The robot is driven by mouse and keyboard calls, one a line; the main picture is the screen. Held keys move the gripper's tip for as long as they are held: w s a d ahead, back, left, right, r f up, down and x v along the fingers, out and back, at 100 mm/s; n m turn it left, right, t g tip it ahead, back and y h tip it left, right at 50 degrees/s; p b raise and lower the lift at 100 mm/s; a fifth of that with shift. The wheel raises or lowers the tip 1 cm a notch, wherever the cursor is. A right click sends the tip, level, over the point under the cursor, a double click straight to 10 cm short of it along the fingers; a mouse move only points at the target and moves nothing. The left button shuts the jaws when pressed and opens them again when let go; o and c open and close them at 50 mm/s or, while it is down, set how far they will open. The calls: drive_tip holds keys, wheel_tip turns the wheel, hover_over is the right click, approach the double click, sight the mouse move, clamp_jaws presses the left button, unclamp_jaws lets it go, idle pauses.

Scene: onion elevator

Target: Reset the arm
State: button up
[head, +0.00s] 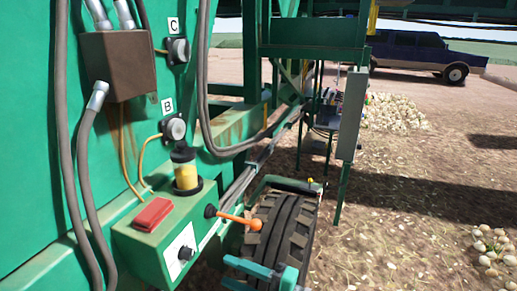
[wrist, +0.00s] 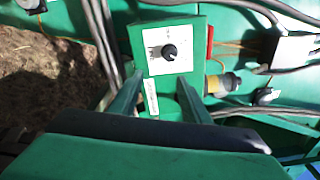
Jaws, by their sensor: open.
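My gripper (head: 226,272) shows at the bottom of the head view as two teal fingers, in front of the tyre and pointing left. In the wrist view my gripper (wrist: 160,82) is open, with nothing seen between the fingers. The fingers point at a green control box (head: 150,235), which also shows in the wrist view (wrist: 190,25). A black knob (head: 186,253) sits on the box's white plate; it shows in the wrist view (wrist: 170,52) just beyond the fingertips. The fingers appear apart from the knob. Most of my arm is out of view.
An orange-handled lever (head: 238,219) sticks out from the box above my gripper. A tyre (head: 280,230) stands behind my gripper. Grey hoses (head: 72,150) hang at left. Open ground lies right, with onion piles (head: 395,113).

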drive_tip(key=s+d+f+m+t+h, duration=0.1)
drive_tip(key=f+t+h, duration=0.15)
drive_tip(key=f, duration=0.45)
drive_tip(key=s+f+m+t+h, duration=0.1)
drive_tip(key=f+m+h, duration=0.15)
drive_tip(key=f, duration=0.45)
drive_tip(key=s+d+f+m+t+h, duration=0.1)
drive_tip(key=s+f+t+h, duration=0.1)
drive_tip(key=f+h, duration=0.3)
drive_tip(key=s+d+f+n+h, duration=0.1)
drive_tip(key=s+d+f+h, duration=0.1)
drive_tip(key=s+f, duration=0.45)
drive_tip(key=s+d+f+n+h, duration=0.1)
drive_tip(key=s+d+n+h, duration=0.3)
drive_tip(key=s, duration=0.7)
drive_tip(key=s+a+r+n+t, duration=0.1)
drive_tip(key=s+r+n+t, duration=0.1)
drive_tip(key=s+r+n, duration=0.5)
drive_tip(key=s, duration=0.4)
drive_tip(key=shift+s+a, duration=0.15)
drive_tip(key=shift+a, duration=0.15)
